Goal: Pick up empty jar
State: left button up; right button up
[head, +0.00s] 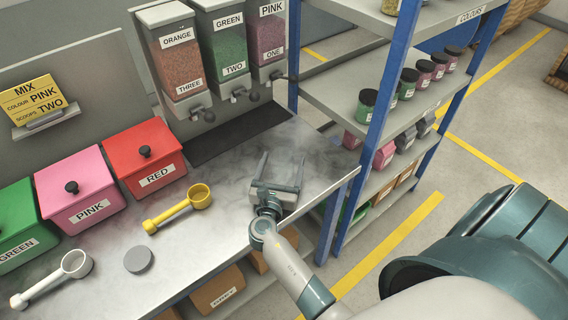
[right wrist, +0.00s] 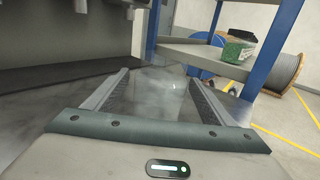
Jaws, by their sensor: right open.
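My right gripper (head: 282,157) is open, low over the right end of the grey worktop (head: 225,225), its fingers pointing to the back. In the right wrist view its two fingers (right wrist: 160,78) stand wide apart. A faint, pale, see-through shape (right wrist: 168,95) shows between them. It may be the clear empty jar, but I cannot tell it surely from the worktop's sheen. I cannot see the fingers touching anything. A grey round disc (head: 138,259), like a lid, lies on the worktop at the left. My left gripper is not in view.
Dispensers (head: 228,45) stand behind the gripper. A blue-posted shelf (head: 345,90) with several lidded, coloured jars (head: 408,83) is close on the right. A yellow scoop (head: 180,207), a white scoop (head: 52,279) and lidded boxes (head: 143,155) are left.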

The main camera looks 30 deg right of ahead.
aim_at(285, 153)
jog(key=shift+a, duration=0.1)
jog(key=shift+c, duration=0.9)
jog(key=c, duration=1)
jog(key=shift+o, duration=0.2)
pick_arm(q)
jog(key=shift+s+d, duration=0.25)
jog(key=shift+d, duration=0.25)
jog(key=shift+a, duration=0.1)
pick_arm(e)
jog(key=shift+r, duration=0.55)
jog(key=r, duration=0.3)
jog(key=shift+s+d+r, duration=0.15)
jog(key=shift+s+d, duration=0.1)
jog(key=shift+d, duration=0.05)
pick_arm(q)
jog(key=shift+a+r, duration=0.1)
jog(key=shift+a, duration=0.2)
pick_arm(e)
jog(key=s+d+r, duration=0.6)
jog(key=s, duration=0.2)
jog(key=shift+s+d+r, duration=0.3)
jog(key=shift+d, duration=0.1)
